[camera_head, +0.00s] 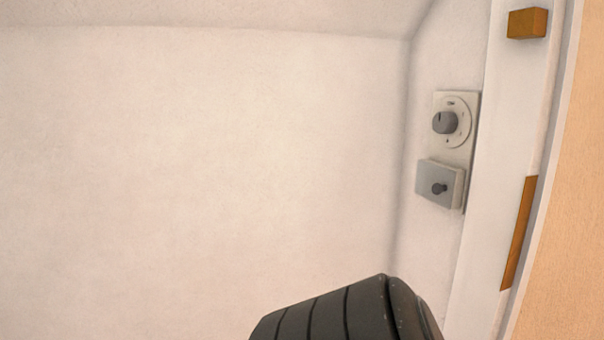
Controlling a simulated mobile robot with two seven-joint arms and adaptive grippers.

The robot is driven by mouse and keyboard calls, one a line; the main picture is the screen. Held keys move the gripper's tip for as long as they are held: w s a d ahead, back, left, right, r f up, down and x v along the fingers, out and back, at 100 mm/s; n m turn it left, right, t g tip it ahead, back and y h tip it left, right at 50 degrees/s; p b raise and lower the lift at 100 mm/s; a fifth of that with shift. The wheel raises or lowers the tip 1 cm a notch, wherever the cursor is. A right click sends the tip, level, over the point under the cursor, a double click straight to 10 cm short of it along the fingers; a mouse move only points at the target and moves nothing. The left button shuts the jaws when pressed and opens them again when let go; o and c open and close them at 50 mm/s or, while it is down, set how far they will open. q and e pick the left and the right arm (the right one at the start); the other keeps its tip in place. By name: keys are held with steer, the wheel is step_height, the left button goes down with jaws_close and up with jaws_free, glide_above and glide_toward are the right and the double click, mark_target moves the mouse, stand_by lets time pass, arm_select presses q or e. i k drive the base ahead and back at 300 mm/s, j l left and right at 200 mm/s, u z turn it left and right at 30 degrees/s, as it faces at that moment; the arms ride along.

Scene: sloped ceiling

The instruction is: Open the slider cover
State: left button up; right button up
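A pale wall plate (470,99) is fixed to the wall at the right. Its upper part carries a round dial with a grey knob (445,122), which is uncovered. A grey slider cover (428,177) with a small dark knob (438,188) sits over the lower part of the plate. What is behind the cover is hidden. Neither gripper is in view. A dark ribbed part of my own arm shows at the bottom centre, below and left of the cover and apart from it in the picture.
A white frame (486,200) stands just right of the plate, with a brown block (527,23) at its top and a brown strip (519,234) lower down. A tan panel (570,220) is at the far right. The left wall (200,160) is bare.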

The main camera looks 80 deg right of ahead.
mark_target(430, 176)
steer(key=z, duration=3.2)
steer(key=i, duration=0.2)
